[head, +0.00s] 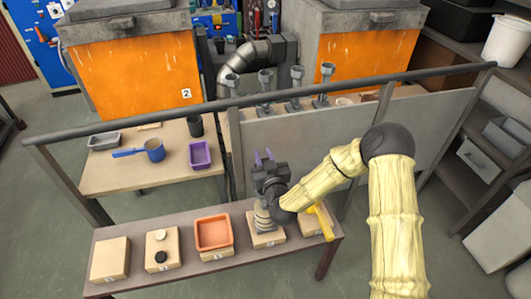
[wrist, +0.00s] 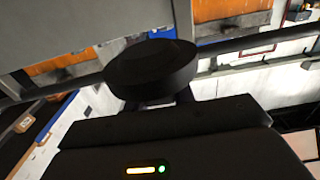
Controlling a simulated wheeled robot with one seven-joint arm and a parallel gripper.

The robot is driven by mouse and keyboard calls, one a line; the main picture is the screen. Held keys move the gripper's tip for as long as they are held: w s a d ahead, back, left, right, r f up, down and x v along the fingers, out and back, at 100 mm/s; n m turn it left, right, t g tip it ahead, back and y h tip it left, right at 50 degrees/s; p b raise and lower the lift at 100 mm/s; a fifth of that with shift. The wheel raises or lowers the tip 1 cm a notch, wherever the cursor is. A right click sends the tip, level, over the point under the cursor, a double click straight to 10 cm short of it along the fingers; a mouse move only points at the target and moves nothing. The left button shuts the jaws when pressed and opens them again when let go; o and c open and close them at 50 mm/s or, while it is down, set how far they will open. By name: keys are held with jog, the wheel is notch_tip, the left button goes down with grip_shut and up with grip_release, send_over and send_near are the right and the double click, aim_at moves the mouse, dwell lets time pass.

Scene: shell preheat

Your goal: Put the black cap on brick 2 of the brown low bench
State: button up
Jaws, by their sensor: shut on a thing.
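My gripper (head: 264,158) is raised above the right half of the brown low bench (head: 285,258), its jaws pointing up and away. In the wrist view it is shut on a thick dark round disc, which looks like the black cap (wrist: 150,75). The jaw tips are mostly hidden behind it. On the bench, the second brick from the left (head: 152,262), which seems to be brick 2, carries a pale round piece (head: 159,236) and a small black round piece (head: 160,257). My gripper is well to the right of that brick.
Other bricks on the bench carry an orange-brown tray (head: 213,232), a grey stacked piece (head: 263,217) and a yellow tool (head: 322,222); the leftmost brick (head: 110,258) is bare.

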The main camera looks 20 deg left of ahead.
jog(key=s+d+f+m+t+h+p, duration=0.1)
jog(key=d+f+m+h, duration=0.1)
jog(key=d, duration=0.9)
jog(key=s+d+f+m+h+p, duration=0.1)
jog(key=d+f+h, duration=0.3)
jog(key=d, duration=0.8)
jog(key=s+d+f+m+t+h+p, duration=0.1)
jog(key=d+f+m+h+p, duration=0.1)
jog(key=d, duration=0.9)
notch_tip(320, 180, down, 2)
jog(key=shift+s+d+f+m+t+h, duration=0.15)
jog(key=shift+d+m+t+h, duration=0.2)
jog(key=shift+m+h, duration=0.25)
jog(key=s+f, duration=0.4)
jog(key=f, duration=0.1)
jog(key=shift+s+f, duration=0.15)
jog(key=shift+f, duration=0.05)
